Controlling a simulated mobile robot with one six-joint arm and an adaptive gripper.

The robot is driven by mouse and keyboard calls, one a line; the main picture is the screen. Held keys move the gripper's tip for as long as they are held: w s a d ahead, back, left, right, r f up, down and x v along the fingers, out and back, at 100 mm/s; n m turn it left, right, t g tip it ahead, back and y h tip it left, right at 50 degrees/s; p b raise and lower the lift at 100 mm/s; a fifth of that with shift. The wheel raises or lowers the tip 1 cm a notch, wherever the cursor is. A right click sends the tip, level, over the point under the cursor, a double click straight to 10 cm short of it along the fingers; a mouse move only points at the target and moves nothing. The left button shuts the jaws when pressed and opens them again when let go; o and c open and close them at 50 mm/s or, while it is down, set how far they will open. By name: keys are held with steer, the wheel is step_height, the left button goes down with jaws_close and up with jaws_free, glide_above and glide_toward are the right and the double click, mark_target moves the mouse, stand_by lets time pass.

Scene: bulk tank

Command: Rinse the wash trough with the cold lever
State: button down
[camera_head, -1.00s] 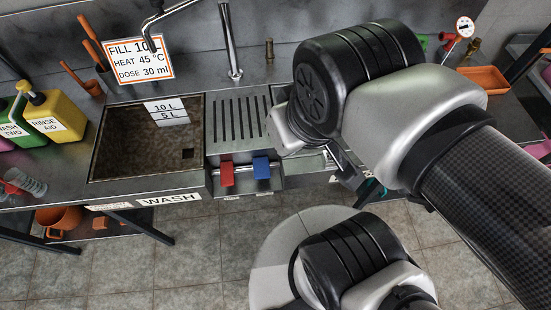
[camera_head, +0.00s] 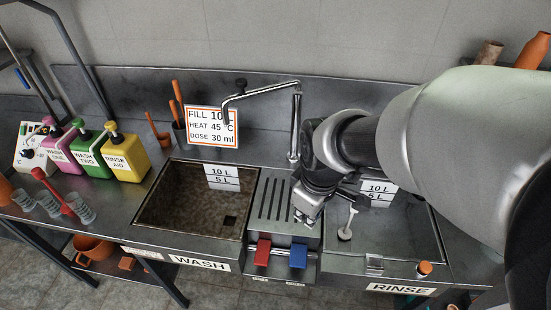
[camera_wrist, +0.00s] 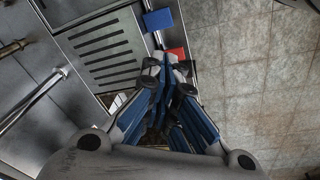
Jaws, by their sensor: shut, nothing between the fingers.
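The wash trough (camera_head: 150,212) is left of centre in the head view, with a mottled brown floor and a dark square drain. A red lever (camera_head: 263,253) and a blue lever (camera_head: 298,256) sit side by side on the front, right of the trough. Both show in the wrist view, the blue lever (camera_wrist: 158,19) beyond the red lever (camera_wrist: 177,54). My gripper (camera_head: 302,218) is shut and empty, above the ribbed drainboard's front, behind the blue lever in the head view. My gripper's fingers (camera_wrist: 166,68) are near the red lever in the wrist view. The spout (camera_head: 262,92) reaches left over the trough's back edge. I see no water.
The rinse trough (camera_head: 425,240) is on the right, holding a pale stick-like tool (camera_head: 347,222). A sign (camera_head: 211,126) stands behind the wash trough. Pink, green and yellow (camera_head: 125,157) bottles stand left, with clear cups (camera_head: 48,204) in front. The ribbed drainboard (camera_head: 270,195) is clear.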

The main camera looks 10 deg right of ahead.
mark_target(293, 263)
steer(key=w+f+n+g, duration=0.1)
steer(key=w+f+n, duration=0.1)
steer(key=f, duration=0.5)
steer(key=w+f+n+g, duration=0.1)
steer(key=w+f+n, duration=0.1)
steer(key=f+n, duration=0.2)
step_height(293, 263, down, 3)
steer(key=shift+a+f, duration=0.1)
steer(key=shift+a, duration=0.2)
steer(key=shift+w, duration=0.1)
step_height(293, 263, down, 14)
steer(key=b, duration=0.5)
steer(key=shift+s+a+f+b, duration=0.1)
steer(key=shift+s+f+b, duration=0.3)
steer(key=shift+f, duration=0.3)
steer(key=shift+s+a+f+b, duration=0.1)
steer(key=shift+s+f+b, duration=0.15)
steer(key=shift+f+b, duration=0.3)
